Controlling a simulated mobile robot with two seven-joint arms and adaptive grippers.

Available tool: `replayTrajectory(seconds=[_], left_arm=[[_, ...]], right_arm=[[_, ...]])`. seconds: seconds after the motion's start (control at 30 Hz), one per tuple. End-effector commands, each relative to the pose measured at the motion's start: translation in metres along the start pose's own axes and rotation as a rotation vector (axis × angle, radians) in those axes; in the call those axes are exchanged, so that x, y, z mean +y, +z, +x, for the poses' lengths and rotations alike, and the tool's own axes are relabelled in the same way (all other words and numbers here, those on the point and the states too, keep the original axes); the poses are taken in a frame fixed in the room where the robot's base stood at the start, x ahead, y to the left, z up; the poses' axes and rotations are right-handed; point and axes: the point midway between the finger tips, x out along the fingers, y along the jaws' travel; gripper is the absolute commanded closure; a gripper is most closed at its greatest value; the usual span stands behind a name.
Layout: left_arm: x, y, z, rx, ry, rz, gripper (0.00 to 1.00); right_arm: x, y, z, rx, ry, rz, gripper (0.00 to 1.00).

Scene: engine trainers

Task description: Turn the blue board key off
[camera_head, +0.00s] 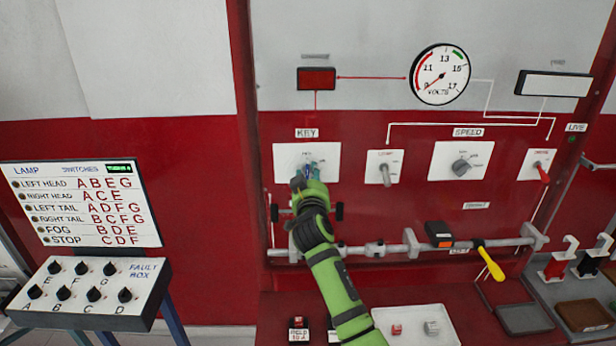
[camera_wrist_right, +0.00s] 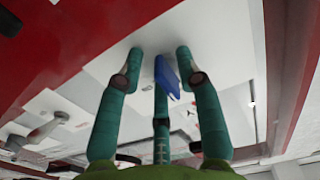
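The blue key (camera_wrist_right: 167,77) sticks out from the white key plate, between the teal fingers of my right gripper (camera_wrist_right: 158,62) in the right wrist view. Gaps show on both sides of the key, so the fingers are spread around it and not closed on it. In the head view my right gripper (camera_head: 310,170) is at the white plate (camera_head: 328,150) under the KEY label, covering most of the key. The key's exact angle is hard to read. My left gripper is in neither view.
To the right on the red board are a lever plate (camera_head: 384,165), the SPEED knob (camera_head: 461,166) and a red switch (camera_head: 543,173). A grey rail (camera_head: 400,249) runs below. The fault box (camera_head: 90,292) stands at the lower left.

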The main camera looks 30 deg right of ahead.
Motion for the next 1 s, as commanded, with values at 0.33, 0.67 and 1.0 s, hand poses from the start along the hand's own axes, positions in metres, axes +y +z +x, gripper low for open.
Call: replayTrajectory(seconds=[0.33,0.67,1.0], left_arm=[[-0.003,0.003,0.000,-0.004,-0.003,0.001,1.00],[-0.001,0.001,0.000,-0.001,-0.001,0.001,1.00],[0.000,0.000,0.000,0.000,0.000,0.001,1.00]], right_arm=[[-0.001,-0.001,-0.003,0.003,-0.003,0.002,0.60],[-0.001,0.000,-0.053,0.002,-0.004,0.004,0.60],[0.000,0.000,-0.112,0.001,-0.003,0.003,0.60]])
